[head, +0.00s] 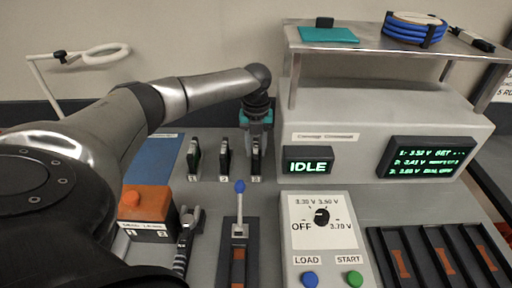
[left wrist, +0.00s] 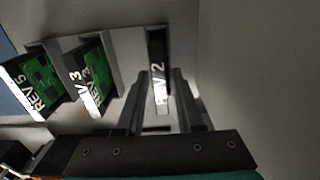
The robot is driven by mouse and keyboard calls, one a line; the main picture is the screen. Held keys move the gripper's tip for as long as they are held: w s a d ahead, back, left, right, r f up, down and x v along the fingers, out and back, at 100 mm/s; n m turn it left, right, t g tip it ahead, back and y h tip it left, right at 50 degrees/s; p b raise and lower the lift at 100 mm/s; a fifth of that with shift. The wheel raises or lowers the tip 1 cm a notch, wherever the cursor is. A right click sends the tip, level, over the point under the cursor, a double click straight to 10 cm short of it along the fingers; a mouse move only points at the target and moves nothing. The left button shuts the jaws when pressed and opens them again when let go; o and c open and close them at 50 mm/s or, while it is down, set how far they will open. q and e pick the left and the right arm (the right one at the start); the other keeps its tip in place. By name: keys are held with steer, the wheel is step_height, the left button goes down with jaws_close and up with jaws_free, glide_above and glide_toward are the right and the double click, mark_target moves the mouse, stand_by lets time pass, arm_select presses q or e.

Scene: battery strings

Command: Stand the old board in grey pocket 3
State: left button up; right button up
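Three upright boards stand in a row of slots in the head view, labelled 1, 2 and 3 from left to right. In the left wrist view they read REV 5 (left wrist: 38,82), REV 3 (left wrist: 92,78) and REV 2 (left wrist: 160,85). The REV 2 board is at a grey pocket (left wrist: 155,32) and corresponds to the rightmost slot 3 (head: 257,158). My left gripper (head: 257,138) is above slot 3, pointing down. In the left wrist view its two fingers (left wrist: 160,100) stand either side of the REV 2 board, with slim gaps apparent. My right gripper is not in view.
The grey console with the IDLE display (head: 308,161) is close on the right. A blue mat (head: 170,158) lies left of the slots. An orange-topped box (head: 146,200) and a blue-knobbed lever (head: 239,200) stand in front. A metal shelf (head: 370,48) is above the console.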

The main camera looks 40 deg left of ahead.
arm_select(q)
steer(key=shift+o, duration=0.8)
step_height(320, 180, up, 12)
steer(key=p, duration=0.1)
steer(key=shift+r+p, duration=0.2)
steer(key=shift+p, duration=0.1)
